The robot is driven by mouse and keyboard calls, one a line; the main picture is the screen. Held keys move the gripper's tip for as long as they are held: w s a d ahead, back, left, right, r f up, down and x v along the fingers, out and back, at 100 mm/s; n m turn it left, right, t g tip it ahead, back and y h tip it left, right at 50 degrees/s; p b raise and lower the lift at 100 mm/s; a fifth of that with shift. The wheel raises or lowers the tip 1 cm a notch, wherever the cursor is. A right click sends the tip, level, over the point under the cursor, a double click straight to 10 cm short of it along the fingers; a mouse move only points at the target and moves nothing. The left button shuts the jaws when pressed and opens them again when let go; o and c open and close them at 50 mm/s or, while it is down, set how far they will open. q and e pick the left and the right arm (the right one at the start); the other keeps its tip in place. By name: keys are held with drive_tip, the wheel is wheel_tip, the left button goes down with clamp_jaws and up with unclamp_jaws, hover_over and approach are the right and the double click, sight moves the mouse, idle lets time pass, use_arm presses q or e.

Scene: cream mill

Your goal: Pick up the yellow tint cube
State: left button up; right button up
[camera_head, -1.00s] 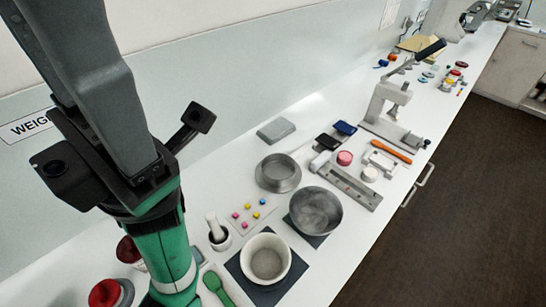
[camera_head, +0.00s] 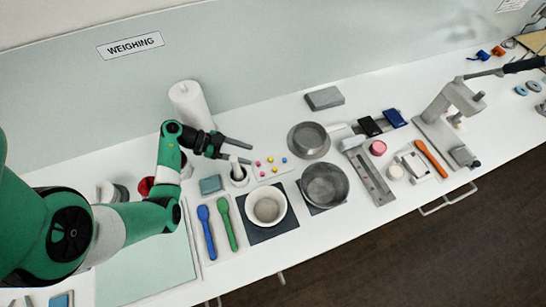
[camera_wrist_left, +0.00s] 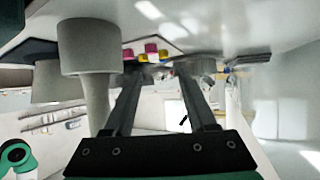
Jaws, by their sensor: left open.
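Several small tint cubes sit on a pale tile (camera_head: 288,172) beside the mortar. The yellow ones are tiny in the head view. In the left wrist view, a yellow cube (camera_wrist_left: 142,57) shows near pink cubes (camera_wrist_left: 150,47), with another yellow one at its right. My left gripper (camera_head: 251,153) is open and empty, its two fingers pointing right, above and just behind the tile. In the left wrist view the open fingers (camera_wrist_left: 157,68) reach toward the cubes, which appear between and beyond the tips. My right gripper is out of view.
A mortar with a white pestle (camera_head: 238,172) stands close below the left gripper. A white roll (camera_head: 190,103) stands behind it. A cream bowl (camera_head: 267,206), grey pan (camera_head: 325,184) and round sieve (camera_head: 308,139) surround the tile. Blue and green spoons (camera_head: 226,222) lie in front.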

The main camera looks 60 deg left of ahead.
use_arm(q)
drive_tip(key=shift+b+x, duration=0.3)
drive_tip(key=shift+x, duration=0.75)
drive_tip(key=shift+w+f, duration=0.1)
drive_tip(key=b+x, duration=0.1)
drive_tip(key=x, duration=0.1)
drive_tip(key=b+x, duration=0.1)
drive_tip(key=x, duration=0.1)
drive_tip(key=shift+w+a+f, duration=0.1)
drive_tip(key=shift+w+a, duration=0.05)
drive_tip(key=shift+w, duration=0.5)
clamp_jaws()
